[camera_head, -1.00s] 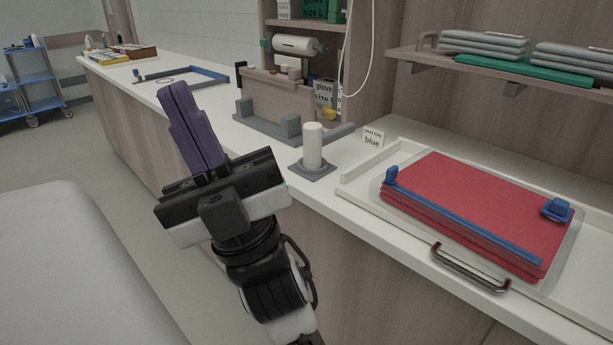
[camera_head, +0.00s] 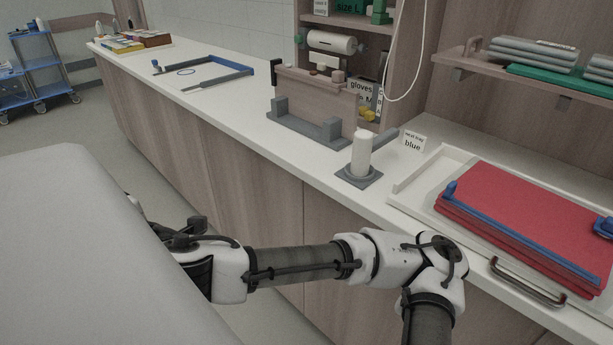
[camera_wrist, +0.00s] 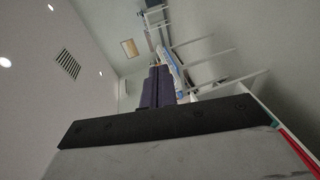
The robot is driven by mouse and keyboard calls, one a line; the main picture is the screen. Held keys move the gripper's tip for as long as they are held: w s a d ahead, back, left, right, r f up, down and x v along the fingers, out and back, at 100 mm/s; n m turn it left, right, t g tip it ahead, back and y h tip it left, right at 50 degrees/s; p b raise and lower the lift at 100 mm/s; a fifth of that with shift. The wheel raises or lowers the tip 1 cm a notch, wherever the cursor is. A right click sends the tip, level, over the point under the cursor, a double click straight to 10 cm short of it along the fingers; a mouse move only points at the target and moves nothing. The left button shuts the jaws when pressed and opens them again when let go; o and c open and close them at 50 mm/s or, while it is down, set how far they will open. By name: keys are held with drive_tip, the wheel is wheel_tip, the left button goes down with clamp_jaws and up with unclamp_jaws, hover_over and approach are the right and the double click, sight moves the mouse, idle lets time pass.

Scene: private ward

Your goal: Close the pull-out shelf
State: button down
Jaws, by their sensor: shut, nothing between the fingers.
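The pull-out shelf (camera_head: 424,176) is a pale, low-rimmed tray at the right of the counter in the head view. A metal handle (camera_head: 527,282) is on its front edge. It carries a stack of red folders with a blue edge strip. Its right end is cut off, and I cannot tell how far out it is.
On the counter (camera_head: 225,115) stand a white cylinder on a grey base (camera_head: 361,155), a wooden block in a grey holder (camera_head: 315,100) and a blue-grey frame (camera_head: 215,75). A wall shelf (camera_head: 520,75) holds folded grey items.

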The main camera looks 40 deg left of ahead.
drive_tip(key=w+d+f+t+h+p, duration=0.15)
drive_tip(key=w+f+t+h, duration=0.25)
drive_tip(key=w+f+t, duration=0.45)
drive_tip(key=m+t+h+p, duration=0.1)
drive_tip(key=t+h+p, duration=0.4)
drive_tip(key=t+h, duration=0.5)
approach(394, 190)
drive_tip(key=shift+g+h, duration=0.75)
drive_tip(key=shift+h, duration=0.05)
drive_tip(key=w, duration=0.2)
drive_tip(key=w+p, duration=0.1)
drive_tip(key=w+a+p, duration=0.1)
drive_tip(key=w, duration=0.1)
drive_tip(key=shift+w+f, duration=0.1)
drive_tip(key=shift+w, duration=0.2)
drive_tip(key=shift+w+f, duration=0.15)
drive_tip(key=shift+w, duration=0.25)
drive_tip(key=shift+w, duration=0.1)
